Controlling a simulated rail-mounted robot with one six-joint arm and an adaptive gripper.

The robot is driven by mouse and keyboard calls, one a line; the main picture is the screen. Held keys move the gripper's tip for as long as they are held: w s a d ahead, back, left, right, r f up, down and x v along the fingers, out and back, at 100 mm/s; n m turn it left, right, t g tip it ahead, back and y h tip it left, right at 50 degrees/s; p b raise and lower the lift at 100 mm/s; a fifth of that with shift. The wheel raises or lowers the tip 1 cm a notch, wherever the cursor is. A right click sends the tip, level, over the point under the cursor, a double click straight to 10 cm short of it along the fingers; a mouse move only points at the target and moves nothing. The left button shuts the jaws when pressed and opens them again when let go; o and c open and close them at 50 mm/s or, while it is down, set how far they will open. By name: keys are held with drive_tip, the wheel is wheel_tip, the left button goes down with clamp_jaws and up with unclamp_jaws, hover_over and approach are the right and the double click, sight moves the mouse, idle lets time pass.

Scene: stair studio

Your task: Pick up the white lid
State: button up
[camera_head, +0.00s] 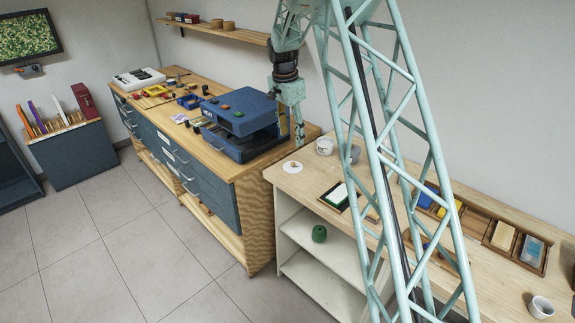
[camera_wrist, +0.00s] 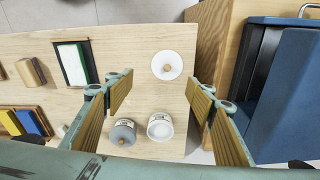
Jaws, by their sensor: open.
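The white lid (camera_wrist: 171,58) is a round disc with a small wooden knob, lying flat on the light wooden table near its edge. It also shows in the head view (camera_head: 288,169), at the table's left end. My gripper (camera_wrist: 160,90) is open and empty, its two padded fingers spread apart. In the wrist view the lid appears between and a little beyond the fingertips, touching neither. In the head view my gripper (camera_head: 299,139) hangs above and behind the lid. A white open jar (camera_wrist: 160,127) stands close by.
A grey lidded jar (camera_wrist: 122,134) stands beside the white jar. A tray with a white and green block (camera_wrist: 72,63) lies left of the lid. The blue machine (camera_head: 240,112) sits on the neighbouring bench (camera_head: 225,168). Bare tabletop surrounds the lid.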

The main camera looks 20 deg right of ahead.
drive_tip(key=shift+w+d+f+m, duration=0.15)
drive_tip(key=shift+w+f+m, duration=0.15)
drive_tip(key=shift+w+f, duration=0.75)
drive_tip(key=shift+f, duration=0.1)
hover_over(293, 163)
drive_tip(key=shift+s+a+f, duration=0.1)
drive_tip(key=shift+a+f, duration=0.05)
drive_tip(key=shift+f, duration=1.25)
drive_tip(key=shift+a+f, duration=0.15)
drive_tip(key=shift+f, duration=1.25)
drive_tip(key=shift+s+a+f, duration=0.1)
drive_tip(key=shift+a+f, duration=0.05)
drive_tip(key=shift+f, duration=1.25)
drive_tip(key=shift+w+d+f, duration=0.1)
drive_tip(key=shift+d+f, duration=0.05)
drive_tip(key=shift+f, duration=1.15)
drive_tip(key=shift+w+d+f, duration=0.1)
drive_tip(key=shift+d+f, duration=0.05)
drive_tip(key=shift+f, duration=1.15)
drive_tip(key=c, duration=1.7)
